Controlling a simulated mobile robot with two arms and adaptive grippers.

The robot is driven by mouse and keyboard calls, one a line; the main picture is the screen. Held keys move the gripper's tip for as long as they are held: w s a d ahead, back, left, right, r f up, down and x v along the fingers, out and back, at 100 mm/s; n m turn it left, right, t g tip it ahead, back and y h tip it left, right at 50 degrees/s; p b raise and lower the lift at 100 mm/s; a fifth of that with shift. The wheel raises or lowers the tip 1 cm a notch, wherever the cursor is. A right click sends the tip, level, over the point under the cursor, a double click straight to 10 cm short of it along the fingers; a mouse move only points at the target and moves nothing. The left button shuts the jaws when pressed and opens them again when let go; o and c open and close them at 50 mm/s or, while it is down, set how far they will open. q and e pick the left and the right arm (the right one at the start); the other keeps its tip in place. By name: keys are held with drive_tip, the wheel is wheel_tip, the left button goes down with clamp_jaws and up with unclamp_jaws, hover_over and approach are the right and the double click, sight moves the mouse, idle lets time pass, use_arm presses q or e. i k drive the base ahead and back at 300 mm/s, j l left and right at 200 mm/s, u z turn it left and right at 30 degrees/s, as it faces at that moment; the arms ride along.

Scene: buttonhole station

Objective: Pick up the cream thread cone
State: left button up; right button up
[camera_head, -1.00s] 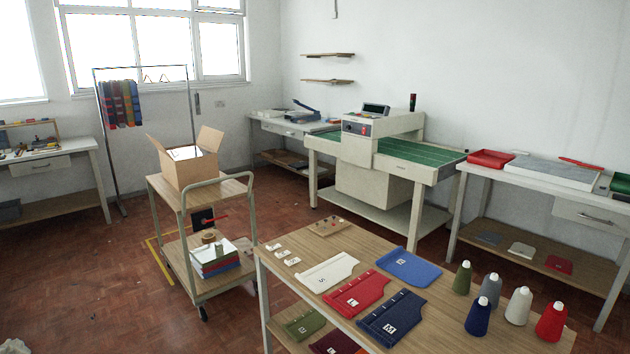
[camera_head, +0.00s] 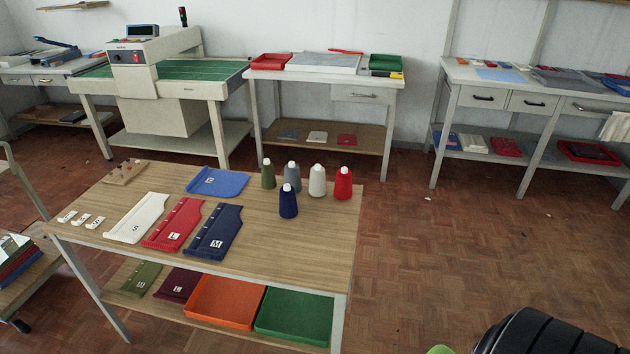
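The cream thread cone (camera_head: 317,182) stands upright on the wooden table (camera_head: 285,245), toward its far right part. It is between a grey cone (camera_head: 292,176) on its left and a red cone (camera_head: 343,184) on its right. A navy cone (camera_head: 288,203) stands in front and to the left, and an olive cone (camera_head: 268,174) is at the left end of the row. The cream cone is in full view. Neither gripper can be made out; only a dark ribbed part, likely mine, shows at the bottom right.
Folded panels in white, red, navy and blue (camera_head: 217,182) lie on the table's left half. An orange tray (camera_head: 225,308) and a green tray (camera_head: 293,314) sit on its lower shelf. A white workbench (camera_head: 330,82) stands behind. The floor right of the table (camera_head: 440,250) is clear.

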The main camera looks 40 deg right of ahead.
sight(318, 187)
drive_tip(key=u, duration=10.8)
